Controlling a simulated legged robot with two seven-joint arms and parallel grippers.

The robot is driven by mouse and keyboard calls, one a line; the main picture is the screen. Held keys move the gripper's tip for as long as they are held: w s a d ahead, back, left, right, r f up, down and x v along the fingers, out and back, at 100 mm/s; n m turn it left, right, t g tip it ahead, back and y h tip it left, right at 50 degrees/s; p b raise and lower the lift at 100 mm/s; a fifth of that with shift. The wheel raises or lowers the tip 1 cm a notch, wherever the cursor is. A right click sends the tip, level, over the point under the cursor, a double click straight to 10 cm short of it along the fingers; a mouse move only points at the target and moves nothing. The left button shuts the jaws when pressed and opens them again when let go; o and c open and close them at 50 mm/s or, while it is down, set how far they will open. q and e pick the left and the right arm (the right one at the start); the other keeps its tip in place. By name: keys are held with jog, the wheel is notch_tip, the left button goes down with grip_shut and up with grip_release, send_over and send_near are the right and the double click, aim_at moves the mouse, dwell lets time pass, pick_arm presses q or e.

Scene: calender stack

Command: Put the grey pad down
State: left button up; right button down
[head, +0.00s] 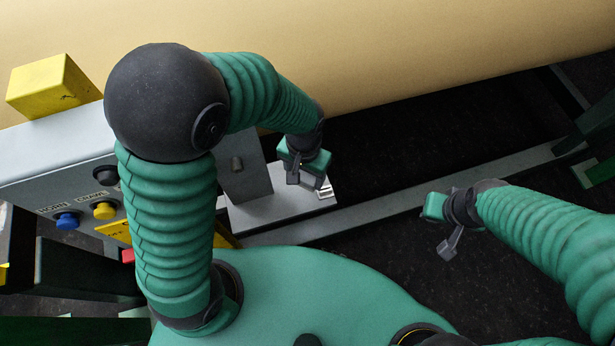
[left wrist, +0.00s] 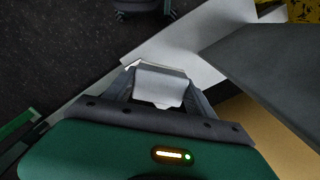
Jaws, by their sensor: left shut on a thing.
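My left gripper (head: 309,182) is shut on the grey pad (left wrist: 160,87), a small light grey block between its two fingers. In the head view the gripper mostly hides the pad. The gripper is over the right end of a light grey plate (head: 262,215), which also shows in the left wrist view (left wrist: 190,40). I cannot tell whether the pad touches the plate. My right gripper (head: 440,228) hangs farther right, apart from the plate, and its finger gap is not clear.
A large tan roll (head: 400,55) spans the back. A grey control box (head: 60,170) with coloured buttons stands at left, with a yellow block (head: 52,86) on top. A grey rail (head: 400,202) runs right from the plate above a dark floor (head: 400,140).

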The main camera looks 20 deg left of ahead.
pick_arm(q)
jog(key=f, duration=0.2)
jog(key=a+f, duration=0.1)
jog(key=shift+s, duration=0.3)
jog(key=f, duration=0.1)
jog(key=w+f, duration=0.1)
jog(key=shift+w+a+f, duration=0.1)
jog(key=shift+w+f, duration=0.05)
jog(key=shift+f, duration=0.15)
jog(key=shift+w+f, duration=0.1)
jog(key=shift+w, duration=0.1)
jog(key=shift+s+d, duration=0.25)
jog(key=shift+d, duration=0.1)
jog(key=shift+s+d, duration=0.15)
jog(key=shift+s, duration=0.15)
jog(key=o, duration=0.8)
jog(key=shift+w+f, duration=0.1)
jog(key=shift+f, duration=0.05)
jog(key=shift+c, duration=0.2)
jog(key=o, duration=0.4)
jog(key=shift+w+a+f, duration=0.1)
jog(key=shift+w+a, duration=0.1)
jog(key=shift+a, duration=0.1)
jog(key=shift+o, duration=0.2)
pick_arm(e)
jog(key=shift+w+a+f, duration=0.1)
jog(key=shift+a+f, duration=0.05)
jog(key=shift+a, duration=0.3)
pick_arm(q)
jog(key=shift+s, duration=0.1)
